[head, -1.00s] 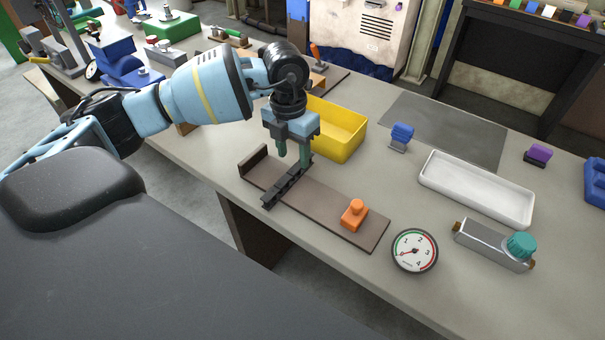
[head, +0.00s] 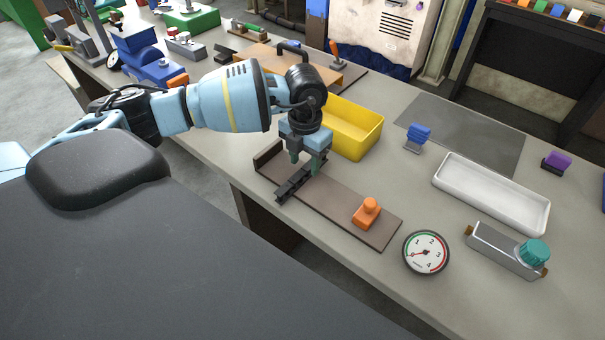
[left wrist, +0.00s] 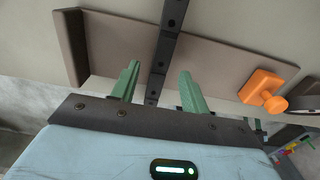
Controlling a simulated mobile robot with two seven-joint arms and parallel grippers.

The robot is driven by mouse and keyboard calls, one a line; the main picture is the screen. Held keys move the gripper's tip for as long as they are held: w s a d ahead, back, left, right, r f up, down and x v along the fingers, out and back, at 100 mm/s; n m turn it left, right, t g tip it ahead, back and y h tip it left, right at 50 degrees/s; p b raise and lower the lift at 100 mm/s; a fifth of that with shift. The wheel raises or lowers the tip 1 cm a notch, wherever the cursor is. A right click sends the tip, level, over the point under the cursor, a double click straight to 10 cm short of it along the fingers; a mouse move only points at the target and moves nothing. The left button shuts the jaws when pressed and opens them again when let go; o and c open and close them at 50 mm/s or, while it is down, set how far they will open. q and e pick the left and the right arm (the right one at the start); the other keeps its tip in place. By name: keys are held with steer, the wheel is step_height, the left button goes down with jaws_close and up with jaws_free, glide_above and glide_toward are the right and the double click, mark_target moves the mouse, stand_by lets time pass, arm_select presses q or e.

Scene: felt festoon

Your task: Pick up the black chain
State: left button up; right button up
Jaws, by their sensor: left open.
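The black chain (head: 291,187) lies as a straight dark linked strip across the brown board with a raised end (head: 335,205). In the left wrist view the chain (left wrist: 170,35) runs from the top edge down between my fingers. My left gripper (head: 305,166) is open above the chain, with one green finger to each side of it. In the left wrist view the gripper's fingertips (left wrist: 160,69) look apart from the chain. The chain's far part is hidden behind the gripper in the head view. My right gripper is not in view.
An orange knobbed block (head: 367,212) sits on the board. A yellow bin (head: 366,143) stands just behind my gripper. A round gauge (head: 425,253), a white tray (head: 490,206) and a metal block with a teal knob (head: 505,251) are to the right.

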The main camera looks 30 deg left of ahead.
arm_select(q)
steer(key=shift+f, duration=0.95)
jaws_close()
steer(key=shift+r, duration=0.15)
steer(key=shift+w+r, duration=0.1)
steer(key=shift+r, duration=0.45)
step_height(320, 180, up, 2)
steer(key=shift+r, duration=0.25)
steer(key=s+d, duration=0.3)
steer(key=s, duration=0.4)
steer(key=s+d+r, duration=0.1)
steer(key=s+d, duration=0.2)
steer(key=s, duration=0.4)
steer(key=shift+s+d, duration=0.2)
steer(key=shift+s, duration=0.2)
